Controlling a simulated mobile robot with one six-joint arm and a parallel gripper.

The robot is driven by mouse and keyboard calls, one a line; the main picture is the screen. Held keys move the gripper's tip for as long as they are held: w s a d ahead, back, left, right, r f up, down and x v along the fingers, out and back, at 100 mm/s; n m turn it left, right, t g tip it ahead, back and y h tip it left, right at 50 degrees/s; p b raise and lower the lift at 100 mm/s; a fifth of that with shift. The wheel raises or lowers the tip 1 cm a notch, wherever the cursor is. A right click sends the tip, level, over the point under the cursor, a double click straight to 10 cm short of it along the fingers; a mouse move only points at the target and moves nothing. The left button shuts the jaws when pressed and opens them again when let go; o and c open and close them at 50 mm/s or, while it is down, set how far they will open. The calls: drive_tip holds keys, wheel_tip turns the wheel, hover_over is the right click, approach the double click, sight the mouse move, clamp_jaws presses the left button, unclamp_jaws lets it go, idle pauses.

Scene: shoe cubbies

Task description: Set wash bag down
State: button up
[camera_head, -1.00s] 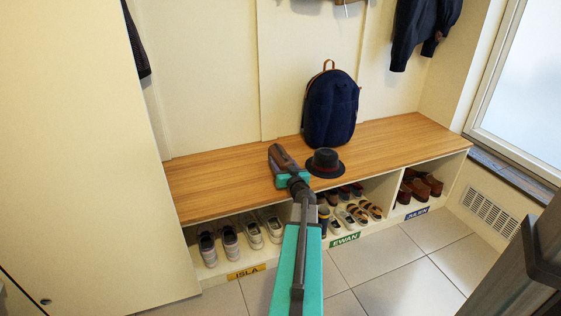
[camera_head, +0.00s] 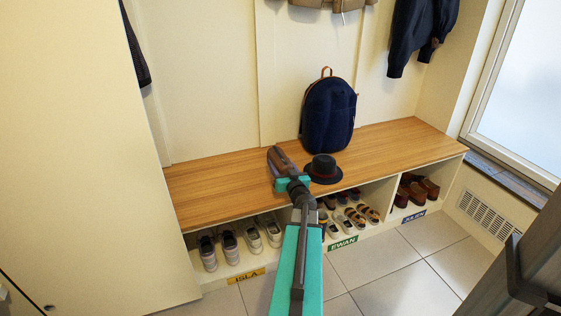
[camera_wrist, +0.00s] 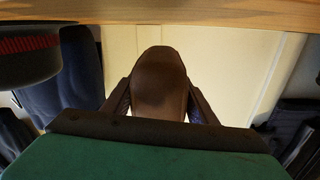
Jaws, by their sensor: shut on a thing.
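The brown wash bag (camera_head: 279,158) is held at the end of my arm, over the wooden bench top (camera_head: 215,187) and left of the black hat. My gripper (camera_head: 284,169) is shut on it. In the wrist view the rounded brown bag (camera_wrist: 159,75) sits between the two dark fingers of my gripper (camera_wrist: 160,95). The bench edge (camera_wrist: 160,13) runs across the top of that view, apart from the bag in the picture. I cannot tell whether the bag touches the bench.
A black hat (camera_head: 323,168) with a red band sits close right of the bag. A navy backpack (camera_head: 329,115) stands behind it. Bare bench lies to the left and far right. Cubbies below hold several shoes (camera_head: 240,240). Coats (camera_head: 420,35) hang above.

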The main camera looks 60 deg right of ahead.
sight(281, 172)
drive_tip(key=s+a, duration=0.1)
drive_tip(key=a, duration=0.1)
drive_tip(key=s+a+p, duration=0.1)
drive_tip(key=s+a, duration=0.1)
drive_tip(key=s+a+r+p, duration=0.1)
drive_tip(key=a, duration=0.1)
drive_tip(key=shift+s+a, duration=0.2)
drive_tip(key=shift+s, duration=0.2)
drive_tip(key=shift+p, duration=0.45)
drive_tip(key=p, duration=0.2)
drive_tip(key=s+a+p, duration=0.1)
drive_tip(key=p, duration=0.1)
drive_tip(key=shift+a+r, duration=0.2)
drive_tip(key=shift+a, duration=0.05)
drive_tip(key=p+v, duration=0.2)
drive_tip(key=p, duration=0.2)
drive_tip(key=shift+a, duration=0.35)
drive_tip(key=shift+s+a+p, duration=0.1)
drive_tip(key=shift+a+p, duration=0.05)
drive_tip(key=shift+p, duration=0.25)
drive_tip(key=shift+f, duration=0.1)
